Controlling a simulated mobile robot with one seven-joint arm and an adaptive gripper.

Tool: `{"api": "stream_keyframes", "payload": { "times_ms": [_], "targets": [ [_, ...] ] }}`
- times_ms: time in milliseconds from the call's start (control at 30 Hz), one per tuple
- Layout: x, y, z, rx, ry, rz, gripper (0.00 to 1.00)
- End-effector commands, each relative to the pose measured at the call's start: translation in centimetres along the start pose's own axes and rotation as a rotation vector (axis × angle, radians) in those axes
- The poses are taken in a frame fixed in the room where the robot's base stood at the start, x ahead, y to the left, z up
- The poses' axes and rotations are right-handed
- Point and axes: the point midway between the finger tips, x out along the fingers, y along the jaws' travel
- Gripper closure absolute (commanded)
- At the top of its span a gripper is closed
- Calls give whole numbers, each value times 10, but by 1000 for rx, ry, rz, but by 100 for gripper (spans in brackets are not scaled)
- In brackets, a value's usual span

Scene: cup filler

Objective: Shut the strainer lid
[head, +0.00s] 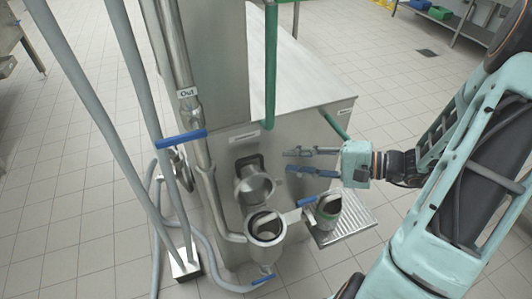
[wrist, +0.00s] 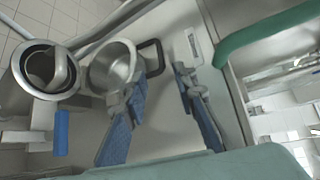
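The strainer (head: 266,229) is an upright metal cylinder low on the front of the machine; its mouth is open and an inner metal part shows inside. It also shows in the wrist view (wrist: 20,75). The round metal lid (head: 257,190) stands swung open behind it, against the machine front. In the wrist view the lid (wrist: 108,70) shows its hollow side, with a black loop handle (wrist: 152,52) beside it. My gripper (head: 291,160) is open and empty, right of the lid. In the wrist view my gripper (wrist: 160,72) has its left finger overlapping the lid's right edge; contact cannot be told.
A cup (head: 328,209) stands on the metal drip tray (head: 347,228) right of the strainer. Blue-handled levers (head: 181,139) and (wrist: 61,132), a vertical "Out" pipe (head: 190,105) and a green pipe (head: 271,60) are close by.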

Motion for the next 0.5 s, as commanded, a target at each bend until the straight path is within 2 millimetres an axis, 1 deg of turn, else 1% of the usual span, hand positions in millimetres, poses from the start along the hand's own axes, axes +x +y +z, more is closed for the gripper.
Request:
{"api": "stream_keyframes", "payload": {
  "times_ms": [167,400,500],
  "targets": [
    [22,0,1,0,-4,-1,74],
    [69,1,1,0,-6,1,74],
    [85,1,1,1,-4,1,74]
  ]
}}
